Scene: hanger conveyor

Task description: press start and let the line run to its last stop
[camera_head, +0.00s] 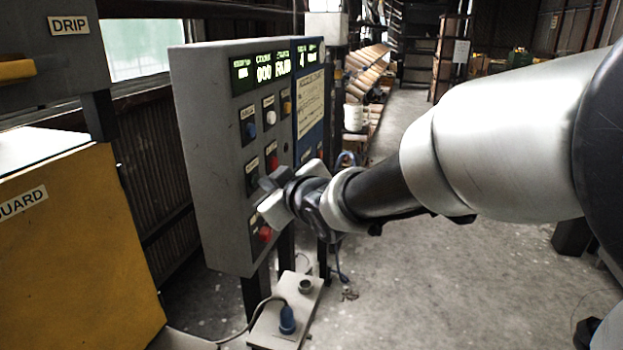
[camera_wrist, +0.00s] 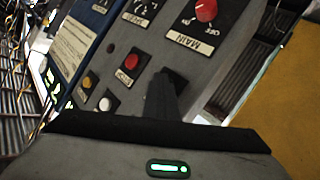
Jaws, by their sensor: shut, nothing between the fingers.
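The grey control panel (camera_head: 215,150) stands at the left-centre, with lit displays (camera_head: 275,68) along its top; I cannot read their state word for certain. It carries white, yellow and red buttons. The red button (camera_head: 272,162) also shows in the wrist view (camera_wrist: 132,61), beside the red MAIN knob (camera_wrist: 206,10).
A yellow guard (camera_head: 85,250) and a grey housing marked DRIP (camera_head: 50,50) stand at the left. A small box with a blue plug (camera_head: 287,318) and cable sits below the panel. The concrete floor at right is mostly clear; shelves stand at the back.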

